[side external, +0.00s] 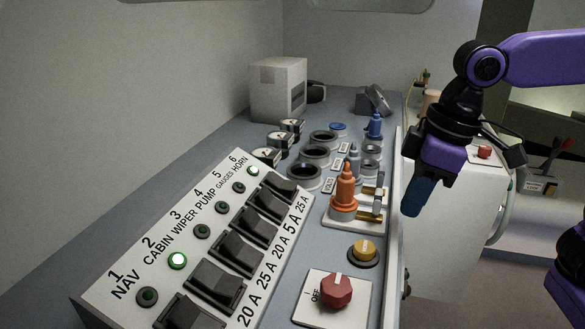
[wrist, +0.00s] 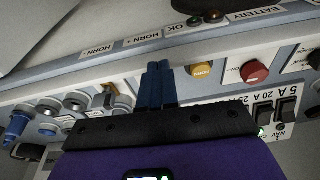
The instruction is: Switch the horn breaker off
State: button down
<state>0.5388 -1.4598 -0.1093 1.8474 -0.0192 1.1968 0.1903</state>
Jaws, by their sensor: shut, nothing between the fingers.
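The breaker panel (side external: 108,288) is a sloped white board with a row of black rocker switches and numbered labels. The horn breaker (side external: 278,184), number 6, is the black rocker at the far end. The green lamp (side external: 253,171) beside it is lit. My gripper (side external: 414,203) is shut and empty, with blue fingers pointing down. It is right of the panel, past the orange-capped device, and apart from the breakers. In the wrist view, the closed fingers (wrist: 157,68) are in front of the console edge. Part of the breaker panel shows at lower right there; the horn rocker cannot be picked out.
An orange-capped device (side external: 344,190), a yellow button (side external: 364,250) and a red knob (side external: 336,290) stand between panel and gripper. Gauges and round sockets (side external: 314,153) lie beyond the panel. A white box (side external: 278,88) stands at the back. The cabin lamp (side external: 177,260) is also lit.

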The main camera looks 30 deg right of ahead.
jog(key=w+a+r+v, duration=0.1)
jog(key=w+a+v, duration=0.1)
jog(key=v, duration=1.1)
send_over(287, 186)
jog(key=s+d, duration=0.3)
jog(key=shift+w+a+r+n+t+y, duration=0.15)
jog(key=shift+r+n+t+y, duration=0.15)
jog(key=shift+t, duration=0.1)
jog(key=shift+f, duration=0.1)
jog(key=x, duration=1.2)
jog(key=shift+s+d+f, duration=0.25)
jog(key=shift+f, duration=0.8)
